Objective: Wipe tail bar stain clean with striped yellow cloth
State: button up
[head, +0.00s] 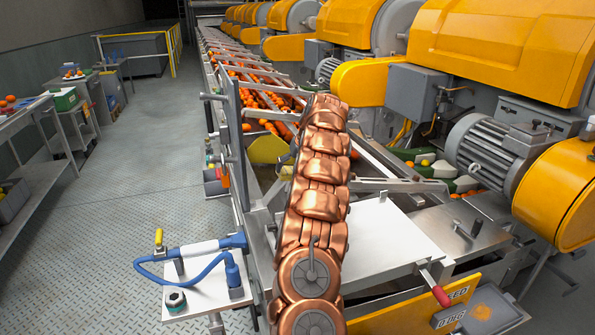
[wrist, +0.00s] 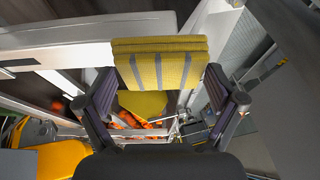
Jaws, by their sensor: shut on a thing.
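The striped yellow cloth (wrist: 160,68) is a folded pad with grey stripes. It is in the upper middle of the wrist view. My gripper (wrist: 160,80) is shut on it, with one dark finger at each side. In the head view my copper-coloured arm hides the gripper and the cloth. A pale bar (wrist: 100,27) crosses the top of the wrist view behind the cloth; I cannot tell if it is the tail bar. I make out no stain on it; the cloth and gripper cover part of the view.
Oranges lie along the conveyor (head: 262,92) beyond my arm. A rounded yellow plate (head: 266,149) is left of the arm. A white panel (head: 385,238) and red-handled lever (head: 434,288) stand right. A hose stand (head: 205,285) stands left. The floor (head: 130,190) at left is clear.

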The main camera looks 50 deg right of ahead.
jog(key=shift+r, duration=0.1)
jog(key=shift+s+d+r+p, duration=0.1)
jog(key=shift+d+r+p, duration=0.1)
jog(key=shift+r+p, duration=0.65)
jog(key=shift+s+d+r+p, duration=0.2)
jog(key=shift+r+p, duration=0.4)
jog(key=shift+r, duration=0.5)
jog(key=shift+s+d+r+p, duration=0.1)
jog(key=shift+d+r+p, duration=0.1)
jog(key=shift+r+p, duration=0.65)
jog(key=shift+r, duration=0.1)
jog(key=r+p, duration=0.2)
jog(key=shift+s+d+r, duration=0.1)
jog(key=shift+d+r, duration=0.2)
jog(key=shift+r, duration=0.1)
